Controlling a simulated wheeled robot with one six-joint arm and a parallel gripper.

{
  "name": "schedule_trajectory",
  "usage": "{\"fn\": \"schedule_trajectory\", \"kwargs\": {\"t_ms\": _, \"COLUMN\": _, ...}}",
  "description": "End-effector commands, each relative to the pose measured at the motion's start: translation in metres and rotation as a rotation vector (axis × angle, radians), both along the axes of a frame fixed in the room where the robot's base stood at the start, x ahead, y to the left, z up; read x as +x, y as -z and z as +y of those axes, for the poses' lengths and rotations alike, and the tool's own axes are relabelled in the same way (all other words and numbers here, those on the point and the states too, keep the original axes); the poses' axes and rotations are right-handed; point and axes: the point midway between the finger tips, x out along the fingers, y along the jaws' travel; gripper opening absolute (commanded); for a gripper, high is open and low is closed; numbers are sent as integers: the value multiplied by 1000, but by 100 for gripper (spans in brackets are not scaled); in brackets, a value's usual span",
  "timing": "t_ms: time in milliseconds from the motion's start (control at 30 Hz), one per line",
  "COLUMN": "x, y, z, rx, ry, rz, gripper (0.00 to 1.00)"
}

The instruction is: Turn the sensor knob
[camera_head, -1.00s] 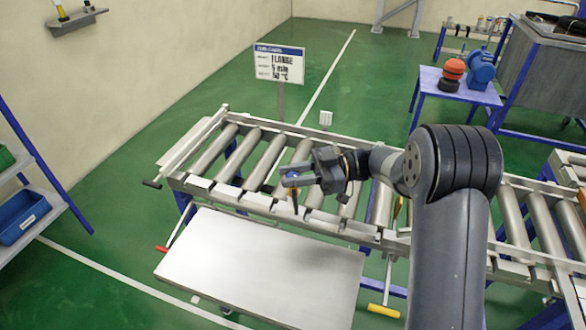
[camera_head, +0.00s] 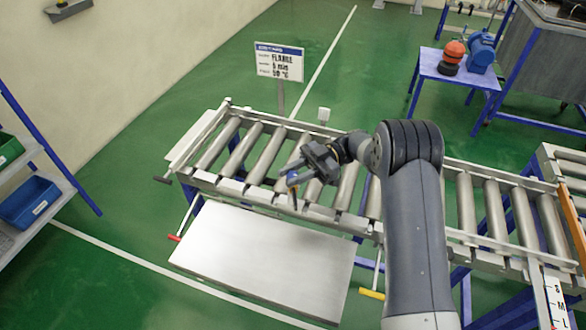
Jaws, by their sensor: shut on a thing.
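My gripper (camera_head: 292,176) is above the left part of the roller conveyor (camera_head: 285,201), near its front rail. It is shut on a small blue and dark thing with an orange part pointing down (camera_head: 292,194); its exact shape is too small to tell. A white plate marked S, M, L (camera_head: 557,303) stands at the lower right edge, far from my gripper. A sensor knob cannot be made out with certainty.
A bare metal table (camera_head: 262,262) stands before the conveyor. A sign (camera_head: 279,62) stands behind it. A blue table (camera_head: 455,70) carries a red-and-black object and a blue motor. A shelf with bins (camera_head: 28,203) is at the left. Green floor is open behind the conveyor.

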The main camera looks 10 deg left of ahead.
Motion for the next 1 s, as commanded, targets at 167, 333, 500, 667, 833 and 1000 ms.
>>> {"fn": "schedule_trajectory", "kwargs": {"t_ms": 167, "x": 0, "y": -1, "z": 1, "rx": 3, "ry": -5, "rz": -1, "gripper": 3}}
{"fn": "schedule_trajectory", "kwargs": {"t_ms": 333, "x": 0, "y": -1, "z": 1, "rx": 4, "ry": -4, "rz": -2, "gripper": 3}}
{"fn": "schedule_trajectory", "kwargs": {"t_ms": 500, "x": 0, "y": -1, "z": 1, "rx": 4, "ry": -4, "rz": -2, "gripper": 33}}
{"fn": "schedule_trajectory", "kwargs": {"t_ms": 667, "x": 0, "y": -1, "z": 1, "rx": 2, "ry": -3, "rz": -2, "gripper": 46}}
{"fn": "schedule_trajectory", "kwargs": {"t_ms": 833, "x": 0, "y": 0, "z": 0, "rx": 1, "ry": -3, "rz": -1, "gripper": 47}}
{"fn": "schedule_trajectory", "kwargs": {"t_ms": 1000, "x": 0, "y": 0, "z": 0, "rx": 1, "ry": -3, "rz": -1, "gripper": 47}}
